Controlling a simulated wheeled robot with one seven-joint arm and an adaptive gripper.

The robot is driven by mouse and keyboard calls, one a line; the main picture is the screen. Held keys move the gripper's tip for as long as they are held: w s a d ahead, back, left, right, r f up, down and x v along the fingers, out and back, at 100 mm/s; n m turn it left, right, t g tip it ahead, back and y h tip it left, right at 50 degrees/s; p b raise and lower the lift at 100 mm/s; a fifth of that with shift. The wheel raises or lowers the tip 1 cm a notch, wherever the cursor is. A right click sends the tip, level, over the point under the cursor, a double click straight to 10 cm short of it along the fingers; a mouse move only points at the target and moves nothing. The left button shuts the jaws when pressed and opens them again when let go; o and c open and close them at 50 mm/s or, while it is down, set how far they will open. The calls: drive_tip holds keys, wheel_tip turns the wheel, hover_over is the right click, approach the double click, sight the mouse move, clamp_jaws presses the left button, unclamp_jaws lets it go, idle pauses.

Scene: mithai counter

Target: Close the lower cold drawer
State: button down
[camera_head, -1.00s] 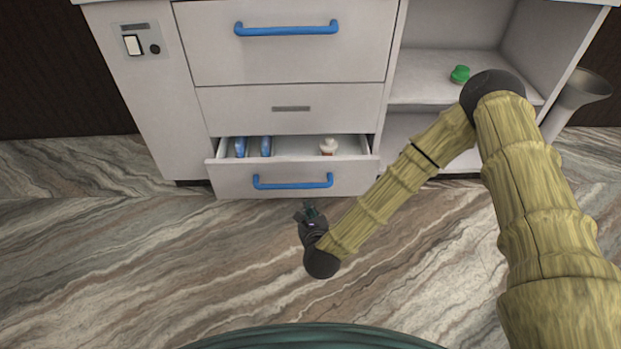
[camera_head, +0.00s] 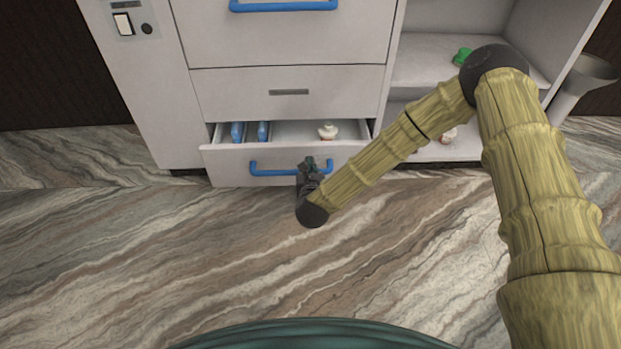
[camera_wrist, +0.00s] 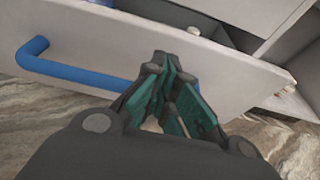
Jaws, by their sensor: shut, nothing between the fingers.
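The lower cold drawer (camera_head: 228,168) is a white drawer standing partly open near the floor, with a blue bar handle (camera_head: 272,169) on its front. Inside it are two blue items (camera_head: 249,131) at the left and a small white item (camera_head: 327,131) at the right. My gripper (camera_head: 310,163) is shut and empty at the drawer front, over the right part of the handle.
A shut panel (camera_head: 289,92) and an upper drawer (camera_head: 280,40) with a blue handle are above. Open shelves at right hold a green item (camera_head: 461,55) and a whitish item (camera_head: 448,136). A grey flared stand (camera_head: 583,85) is far right. The marble-patterned floor (camera_head: 150,260) is clear.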

sight(308, 152)
drive_tip(key=shift+w+f+b, duration=0.1)
drive_tip(key=shift+w+b, duration=0.75)
drive_tip(key=shift+w, duration=1.45)
